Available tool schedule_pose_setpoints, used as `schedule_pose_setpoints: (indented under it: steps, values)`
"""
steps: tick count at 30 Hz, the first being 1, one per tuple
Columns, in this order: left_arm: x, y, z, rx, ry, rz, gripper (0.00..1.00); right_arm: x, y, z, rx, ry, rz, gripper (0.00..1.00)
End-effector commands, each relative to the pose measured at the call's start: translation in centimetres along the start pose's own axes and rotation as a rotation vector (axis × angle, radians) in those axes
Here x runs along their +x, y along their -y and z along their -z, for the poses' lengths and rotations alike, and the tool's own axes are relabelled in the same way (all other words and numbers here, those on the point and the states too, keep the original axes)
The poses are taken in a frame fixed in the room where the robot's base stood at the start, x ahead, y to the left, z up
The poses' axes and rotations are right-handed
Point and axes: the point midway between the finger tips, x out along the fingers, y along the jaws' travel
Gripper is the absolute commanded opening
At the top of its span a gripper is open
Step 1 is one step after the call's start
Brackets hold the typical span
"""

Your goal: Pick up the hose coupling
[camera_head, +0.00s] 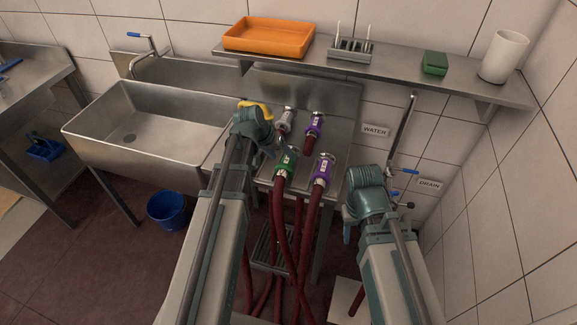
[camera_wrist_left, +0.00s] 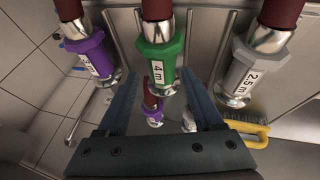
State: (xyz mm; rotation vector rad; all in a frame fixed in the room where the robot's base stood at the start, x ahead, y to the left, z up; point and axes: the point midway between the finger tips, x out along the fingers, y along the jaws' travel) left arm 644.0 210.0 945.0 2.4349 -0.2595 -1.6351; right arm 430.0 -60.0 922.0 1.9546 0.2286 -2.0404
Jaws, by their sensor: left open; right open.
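A green hose coupling (camera_head: 285,163) stands on the steel counter, on a dark red hose. In the left wrist view the green coupling (camera_wrist_left: 160,62), labelled 4 m, is ahead between my left fingertips (camera_wrist_left: 160,80), which are open and empty. A purple coupling (camera_head: 322,167) stands right of it; it shows at left in the wrist view (camera_wrist_left: 90,57). A grey coupling (camera_wrist_left: 241,74), labelled 2.5 m, is at right there. Farther back are another purple coupling (camera_head: 314,122) and a silver one (camera_head: 287,118). My right gripper (camera_head: 348,228) is open, low right, its fingertips mostly hidden.
A yellow-handled brush (camera_wrist_left: 248,131) lies near the left gripper. A steel sink (camera_head: 140,125) is at left, with a blue bucket (camera_head: 168,210) below. A wall shelf (camera_head: 400,72) holds an orange tray (camera_head: 268,37). Red hoses (camera_head: 292,225) hang in front.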

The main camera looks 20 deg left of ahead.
Motion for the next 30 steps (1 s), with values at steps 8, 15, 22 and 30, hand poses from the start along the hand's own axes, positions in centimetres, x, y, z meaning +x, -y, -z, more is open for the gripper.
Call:
schedule_pose_setpoints:
  steps: [8,15,22,30]
  values:
    - [0.8,0.1,-0.1,0.000,0.000,0.000,0.68,0.7,0.1,0.0,0.000,0.000,0.000,0.50]
    - [3.7,0.5,-0.3,-0.001,0.000,0.000,0.68,3.5,0.3,0.2,0.000,0.000,0.000,0.50]
    - [5.3,0.3,-0.2,0.000,0.000,0.000,0.68,4.9,0.5,0.3,0.000,0.000,0.000,0.50]
    - [5.1,0.3,-0.2,-0.001,0.000,0.000,0.55,4.7,0.5,0.3,0.000,0.000,0.000,0.50]
